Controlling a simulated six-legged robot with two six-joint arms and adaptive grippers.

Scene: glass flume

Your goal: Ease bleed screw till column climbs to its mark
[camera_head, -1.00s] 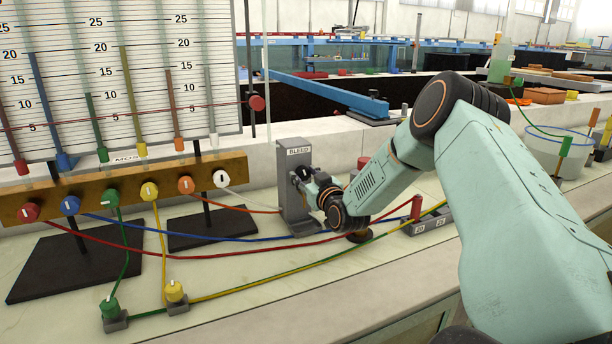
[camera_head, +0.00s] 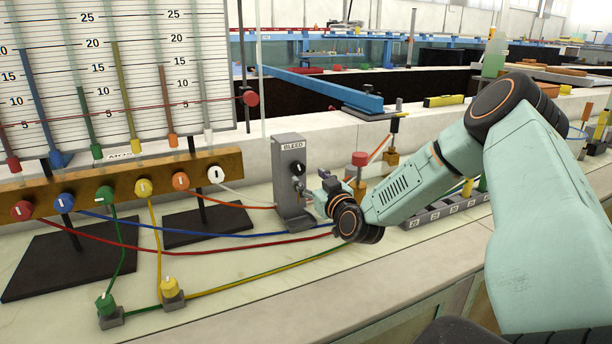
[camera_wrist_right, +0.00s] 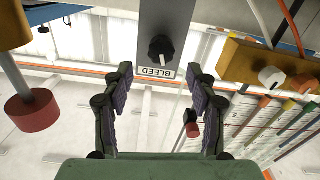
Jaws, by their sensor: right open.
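The bleed screw, a black knob with a pale pointer line, sits on the front of the grey BLEED block (camera_head: 288,210); in the right wrist view the knob (camera_wrist_right: 161,48) is above the BLEED label. My right gripper (camera_head: 318,190) is just right of the block, apart from the knob. In the wrist view its two fingers (camera_wrist_right: 160,92) are spread and empty, with the knob beyond and between them. The manometer board (camera_head: 200,75) carries several coloured columns; the blue (camera_head: 35,95) and yellow (camera_head: 125,85) stand higher than the green and orange. A red slider (camera_head: 251,98) holds a red line across the board.
Several coloured valve knobs line the wooden manifold (camera_head: 232,160). Red, blue, green and yellow tubes cross the bench. A red-capped post (camera_head: 360,159) and a grey numbered rack (camera_head: 440,212) stand near my right arm.

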